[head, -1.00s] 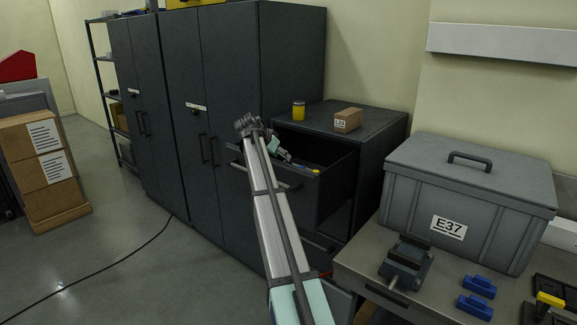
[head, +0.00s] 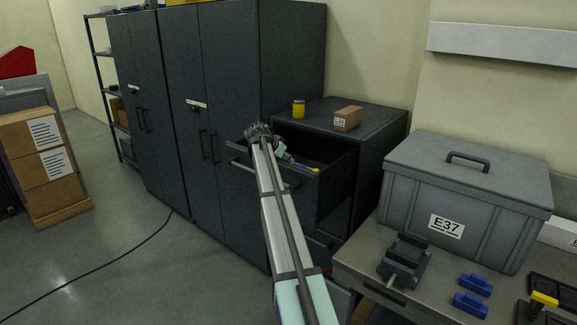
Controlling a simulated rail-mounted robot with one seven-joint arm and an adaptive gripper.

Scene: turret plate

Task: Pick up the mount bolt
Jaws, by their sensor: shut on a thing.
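My gripper (head: 287,157) is at the open top drawer (head: 325,188) of the dark cabinet, angled down into it from the drawer's left end. It is small and partly hidden by my own arm. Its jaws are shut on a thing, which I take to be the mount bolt. I cannot make out the bolt's shape or colour at this distance. A small yellow and blue item (head: 308,168) shows in the drawer just right of the gripper.
A yellow jar (head: 298,108) and a cardboard box (head: 347,118) stand on the drawer cabinet. Tall dark cabinets (head: 230,130) rise close on the left. On the right, a workbench holds a grey E37 bin (head: 465,200), a vise (head: 404,262) and blue blocks (head: 473,285).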

